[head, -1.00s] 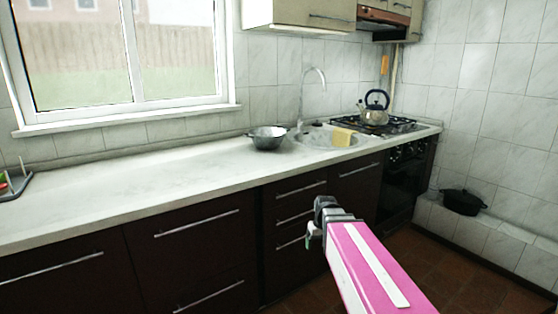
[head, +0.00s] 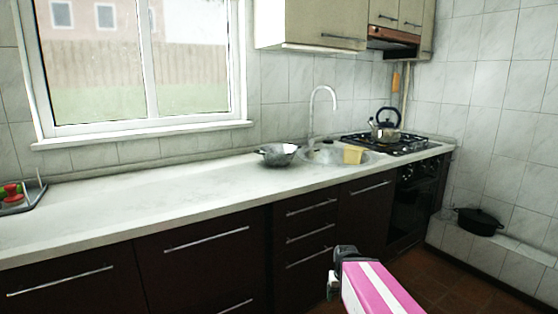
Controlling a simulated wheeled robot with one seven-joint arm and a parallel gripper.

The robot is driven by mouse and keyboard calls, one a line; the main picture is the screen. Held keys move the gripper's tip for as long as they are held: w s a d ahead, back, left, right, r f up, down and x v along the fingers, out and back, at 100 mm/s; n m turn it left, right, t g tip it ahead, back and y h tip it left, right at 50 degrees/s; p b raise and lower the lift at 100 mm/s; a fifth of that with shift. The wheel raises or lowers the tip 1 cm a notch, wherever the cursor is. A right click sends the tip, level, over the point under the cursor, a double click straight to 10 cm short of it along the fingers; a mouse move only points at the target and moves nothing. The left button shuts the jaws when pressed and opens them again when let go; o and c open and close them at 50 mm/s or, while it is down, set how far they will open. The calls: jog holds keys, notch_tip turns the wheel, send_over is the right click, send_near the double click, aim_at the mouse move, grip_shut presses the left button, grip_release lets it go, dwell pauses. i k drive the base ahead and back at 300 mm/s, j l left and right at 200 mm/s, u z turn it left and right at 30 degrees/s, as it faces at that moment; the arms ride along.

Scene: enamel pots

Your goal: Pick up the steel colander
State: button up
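The steel colander (head: 277,155) stands upright on the white countertop, just left of the sink, in the head view. It is a grey metal bowl with small side handles. My gripper (head: 334,290) is at the bottom centre of the view, in front of the dark drawers and below counter height. It is well apart from the colander. Its fingers are small and partly hidden by the arm, so I cannot tell whether they are open or shut.
The sink (head: 340,157) with a tap (head: 313,115) and a yellow cloth (head: 353,155) is right of the colander. A kettle (head: 385,129) stands on the stove (head: 395,144). A black pot (head: 478,221) sits on a low tiled ledge. The countertop (head: 130,200) left of the colander is mostly clear.

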aim_at(274, 155)
jog(key=u, duration=0.45)
jog(key=i+u, duration=0.15)
jog(key=u, duration=0.75)
jog(key=i+l+u, duration=0.1)
jog(key=u, duration=0.35)
jog(key=l+u, duration=0.1)
jog(key=u, duration=0.35)
jog(key=i+l+z, duration=0.2)
jog(key=l, duration=0.15)
jog(key=k+l+z, duration=0.1)
jog(key=l+z, duration=1.1)
jog(key=i+l+z, duration=0.1)
jog(key=l, duration=0.15)
jog(key=i+l, duration=0.1)
jog(key=l, duration=0.15)
jog(key=j+u, duration=0.1)
jog(key=k+j, duration=0.05)
jog(key=j, duration=0.05)
